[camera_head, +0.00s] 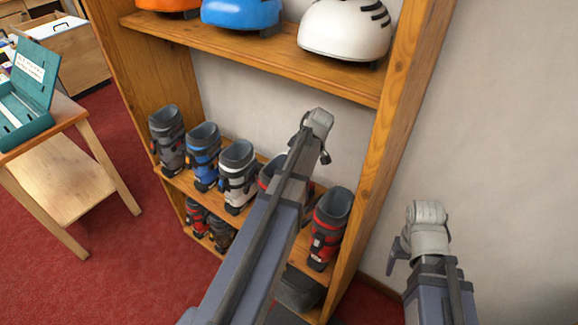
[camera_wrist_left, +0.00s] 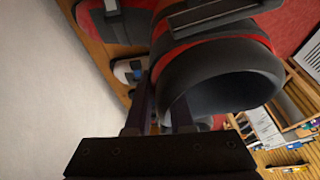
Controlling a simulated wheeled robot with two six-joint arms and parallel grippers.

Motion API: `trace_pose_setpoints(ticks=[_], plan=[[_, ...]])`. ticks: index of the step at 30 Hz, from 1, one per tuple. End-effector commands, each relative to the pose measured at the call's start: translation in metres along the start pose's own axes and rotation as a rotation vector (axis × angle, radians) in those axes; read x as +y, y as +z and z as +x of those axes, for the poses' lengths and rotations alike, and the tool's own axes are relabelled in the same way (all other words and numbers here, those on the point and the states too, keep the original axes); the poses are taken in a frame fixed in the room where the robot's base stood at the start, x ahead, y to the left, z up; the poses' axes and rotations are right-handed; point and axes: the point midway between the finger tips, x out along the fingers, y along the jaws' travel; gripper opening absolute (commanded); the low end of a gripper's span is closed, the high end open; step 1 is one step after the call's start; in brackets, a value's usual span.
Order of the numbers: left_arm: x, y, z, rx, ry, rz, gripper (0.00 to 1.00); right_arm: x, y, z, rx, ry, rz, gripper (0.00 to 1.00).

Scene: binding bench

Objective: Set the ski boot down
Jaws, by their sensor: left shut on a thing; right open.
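In the left wrist view my left gripper (camera_wrist_left: 163,118) is shut on a black and red ski boot (camera_wrist_left: 222,82), near the rim of its dark open cuff. In the head view my left arm reaches across the rack, and its jaws are largely hidden. A red and dark boot (camera_head: 266,171) shows partly behind that arm; I cannot tell for certain whether it is the held one, or whether its sole touches the shelf. My right gripper (camera_head: 396,258) is open and empty, to the right of the rack before the wall.
The wooden rack's boot shelf (camera_head: 178,184) holds grey (camera_head: 168,140), blue (camera_head: 203,157), white (camera_head: 238,176) and red (camera_head: 329,228) boots. More boots stand below. Helmets (camera_head: 345,30) sit on the shelf above. A rack upright (camera_head: 395,130) stands between my arms. A small table (camera_head: 65,185) is at left.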

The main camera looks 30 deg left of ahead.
Motion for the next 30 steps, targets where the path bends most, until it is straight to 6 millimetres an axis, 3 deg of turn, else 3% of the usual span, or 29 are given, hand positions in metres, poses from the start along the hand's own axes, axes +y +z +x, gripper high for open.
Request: trace_pose_setpoints(ticks=[1, 4, 18, 19, 26, 30], plan=[[0.001, 0.004, 0.011, 0.002, -0.001, 0.000, 0.00, -0.001, -0.001, 0.012, 0.000, 0.000, 0.000, 0.72], [0.002, 0.007, 0.019, 0.002, -0.001, 0.000, 0.00, -0.002, -0.001, 0.020, 0.000, 0.000, 0.000, 0.72], [0.003, 0.009, 0.022, 0.002, -0.001, 0.000, 0.00, -0.002, -0.001, 0.024, 0.000, 0.000, 0.000, 0.72], [0.003, 0.009, 0.021, 0.000, 0.000, 0.000, 0.24, -0.002, -0.001, 0.022, 0.000, 0.000, 0.000, 0.72], [0.003, 0.008, 0.021, 0.000, 0.000, 0.000, 0.50, -0.002, -0.001, 0.022, 0.000, 0.000, 0.000, 0.72], [0.003, 0.008, 0.021, 0.000, 0.000, 0.000, 0.51, -0.002, -0.001, 0.022, 0.000, 0.000, 0.000, 0.72]])
